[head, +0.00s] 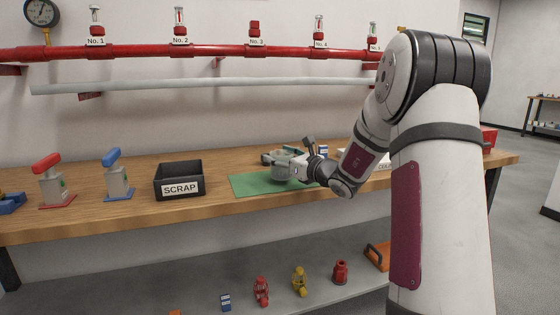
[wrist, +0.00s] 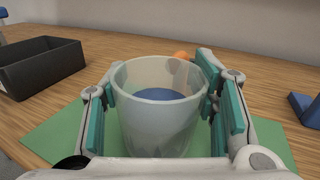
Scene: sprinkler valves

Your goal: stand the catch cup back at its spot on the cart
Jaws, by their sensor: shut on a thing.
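The catch cup (wrist: 158,122) is a translucent cup with a blue patch visible inside it. It stands upright between the fingers of my gripper (wrist: 160,115) in the wrist view, and the teal pads press on both of its sides. In the head view the cup (head: 283,166) is over the green mat (head: 250,184), with my gripper (head: 297,168) shut around it from the right. I cannot tell whether its base touches the mat (wrist: 60,130). I cannot make out the cart in either view.
A black SCRAP bin (head: 179,180) stands left of the mat on the wooden bench (head: 140,210). Red-handled (head: 55,180) and blue-handled (head: 117,175) devices stand farther left. An orange thing (wrist: 183,55) lies behind the cup. A red pipe (head: 210,50) with labelled sprinklers runs above.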

